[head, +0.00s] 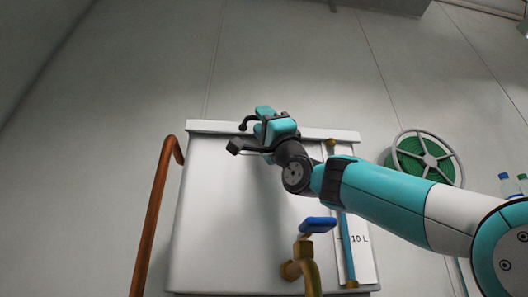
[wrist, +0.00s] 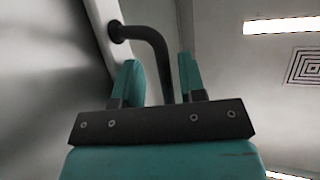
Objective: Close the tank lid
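The white tank (head: 222,220) stands in the middle of the head view. Its lid (head: 205,127) shows as a pale slab edge along the tank's top; I cannot tell whether it sits fully down. A dark bent handle (wrist: 155,42) comes out of the pale lid edge (wrist: 103,30) in the wrist view. A bit of the handle also shows in the head view (head: 243,126). My gripper (wrist: 162,82) is open, with teal fingers apart on either side of the handle's bar. The bar's lower end is hidden behind the gripper's dark base. Contact with the fingers is not clear.
A copper pipe (head: 155,210) runs up left of the tank. A brass tap with a blue lever (head: 318,226) and a blue level tube (head: 346,250) are at the tank's front, below my arm. A green hose reel (head: 424,158) and bottles (head: 510,186) are at right.

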